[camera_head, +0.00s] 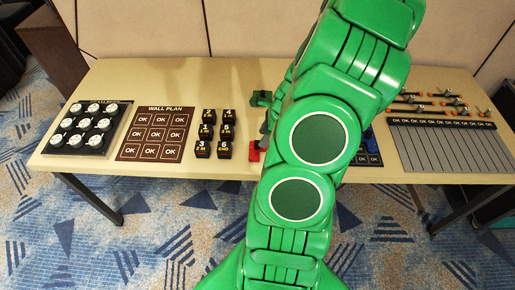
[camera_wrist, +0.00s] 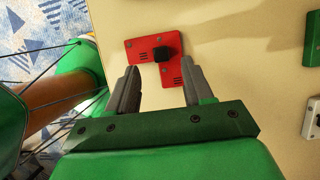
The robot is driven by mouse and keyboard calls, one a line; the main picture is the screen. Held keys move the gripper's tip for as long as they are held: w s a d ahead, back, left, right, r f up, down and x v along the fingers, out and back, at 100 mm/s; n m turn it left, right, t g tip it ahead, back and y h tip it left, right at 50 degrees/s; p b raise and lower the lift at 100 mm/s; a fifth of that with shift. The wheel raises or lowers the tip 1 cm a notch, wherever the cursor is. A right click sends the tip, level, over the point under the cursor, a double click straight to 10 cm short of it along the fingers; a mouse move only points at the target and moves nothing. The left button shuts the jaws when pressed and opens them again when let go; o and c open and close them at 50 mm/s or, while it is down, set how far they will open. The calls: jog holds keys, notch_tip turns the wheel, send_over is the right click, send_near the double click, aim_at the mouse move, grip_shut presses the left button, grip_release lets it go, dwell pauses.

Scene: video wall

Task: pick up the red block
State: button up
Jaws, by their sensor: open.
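The red block (camera_wrist: 141,49) is a flat, angular red piece with a black knob on top. It lies on the beige table top near the front edge. In the head view only a small part of the red block (camera_head: 254,154) shows to the left of my arm. My gripper (camera_wrist: 160,74) is open and empty, with its two grey fingers pointing toward the block. The block's lower part shows between and beyond the fingertips. I cannot tell how high the fingertips are above it. In the head view my green arm hides most of the gripper.
The table (camera_head: 225,75) also bears a board with white round knobs (camera_head: 88,125), a brown wall plan (camera_head: 154,133), several black numbered blocks (camera_head: 205,131) and a grey panel (camera_head: 452,150) at the right. A green piece (camera_head: 261,98) lies behind the red block.

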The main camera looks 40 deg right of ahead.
jog(key=shift+x, duration=2.3)
jog(key=shift+w+d, duration=0.1)
jog(key=shift+c, duration=0.5)
grip_shut()
